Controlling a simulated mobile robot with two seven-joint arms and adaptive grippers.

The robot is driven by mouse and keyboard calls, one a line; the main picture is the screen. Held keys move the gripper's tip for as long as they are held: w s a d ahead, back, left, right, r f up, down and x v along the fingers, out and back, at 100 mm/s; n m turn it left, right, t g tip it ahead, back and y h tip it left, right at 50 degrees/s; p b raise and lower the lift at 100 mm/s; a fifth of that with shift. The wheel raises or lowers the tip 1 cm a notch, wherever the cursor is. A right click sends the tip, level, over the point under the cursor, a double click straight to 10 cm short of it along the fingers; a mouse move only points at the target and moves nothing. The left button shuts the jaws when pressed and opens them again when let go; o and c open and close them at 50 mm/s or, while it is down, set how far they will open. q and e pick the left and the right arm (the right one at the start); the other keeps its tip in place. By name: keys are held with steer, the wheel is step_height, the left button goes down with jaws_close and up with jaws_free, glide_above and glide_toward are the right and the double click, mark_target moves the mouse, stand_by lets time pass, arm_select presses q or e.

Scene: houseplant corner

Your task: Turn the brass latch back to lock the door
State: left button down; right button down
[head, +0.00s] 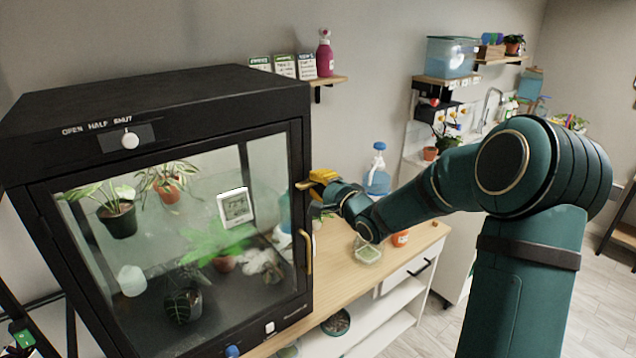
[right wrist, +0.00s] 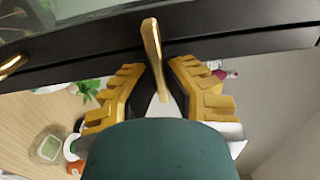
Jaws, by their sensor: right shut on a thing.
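The glass door (head: 190,220) of the black plant cabinet looks closed in the head view, with its brass handle (head: 308,252) on the right edge. The brass latch (head: 302,185) is above the handle on that edge and sticks out about level toward my right gripper. In the right wrist view the latch (right wrist: 153,55) runs from the black frame down between the yellow fingers. My right gripper (head: 318,182), also in the right wrist view (right wrist: 158,88), is shut on the latch; the grip itself is partly hidden. My left gripper is not in view.
Potted plants and a white thermometer display (head: 236,207) are behind the glass. A slider knob (head: 130,141) is on the cabinet's top front. The wooden counter (head: 335,262) right of the cabinet holds a blue spray bottle (head: 378,172) and a small green-filled tub (head: 368,252).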

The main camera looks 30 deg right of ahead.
steer(key=shift+r, duration=0.1)
steer(key=c, duration=1)
jaws_free()
steer(key=shift+w+a, duration=0.1)
steer(key=s, duration=0.8)
steer(key=s+d, duration=0.1)
steer(key=s, duration=0.3)
